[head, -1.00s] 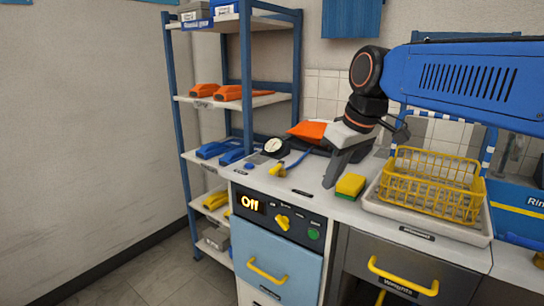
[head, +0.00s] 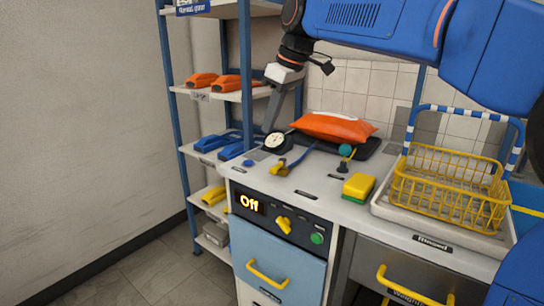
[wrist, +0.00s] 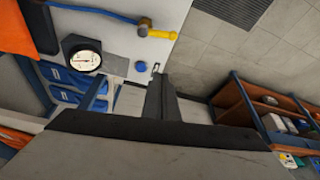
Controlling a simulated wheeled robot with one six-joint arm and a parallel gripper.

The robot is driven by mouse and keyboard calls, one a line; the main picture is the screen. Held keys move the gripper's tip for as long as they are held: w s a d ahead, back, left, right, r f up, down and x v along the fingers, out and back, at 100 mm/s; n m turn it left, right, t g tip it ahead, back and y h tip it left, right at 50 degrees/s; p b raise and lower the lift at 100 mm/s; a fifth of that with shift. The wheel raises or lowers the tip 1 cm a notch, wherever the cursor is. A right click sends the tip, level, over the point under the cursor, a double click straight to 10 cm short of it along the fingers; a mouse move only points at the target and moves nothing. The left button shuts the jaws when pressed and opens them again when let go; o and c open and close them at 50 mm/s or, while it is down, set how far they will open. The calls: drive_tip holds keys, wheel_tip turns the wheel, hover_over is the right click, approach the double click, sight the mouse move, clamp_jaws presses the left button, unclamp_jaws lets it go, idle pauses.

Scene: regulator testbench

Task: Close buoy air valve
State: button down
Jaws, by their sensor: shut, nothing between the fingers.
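An orange buoy-like bag (head: 335,126) lies on a black pad at the back of the white bench. A round white-faced gauge (head: 277,143) stands left of it; the gauge also shows in the wrist view (wrist: 84,57). A yellow fitting (head: 279,168) sits on a blue hose (head: 302,157) in front of the gauge. A small valve-like part with a teal knob (head: 345,151) stands right of the hose. I cannot tell which part is the buoy air valve. My gripper (head: 270,125) is shut and empty, in the air by the gauge, touching nothing I can make out.
A yellow-green sponge (head: 358,187) and a yellow rack (head: 445,187) stand to the right. The bench front has a yellow knob (head: 284,226) and a display reading "Off" (head: 250,204). A blue-framed shelf (head: 178,140) rises close to my gripper's left.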

sight(278, 167)
drive_tip(key=shift+f, duration=0.15)
drive_tip(key=x, duration=1)
drive_tip(key=shift+d, duration=0.1)
drive_tip(key=shift+s+d+f, duration=0.1)
drive_tip(key=shift+s+d, duration=0.2)
drive_tip(key=shift+d, duration=0.2)
drive_tip(key=shift+s+d, duration=0.3)
drive_tip(key=shift+d, duration=0.25)
drive_tip(key=shift+s+d+f, duration=0.2)
drive_tip(key=shift+s+d, duration=0.05)
drive_tip(key=shift+d, duration=0.35)
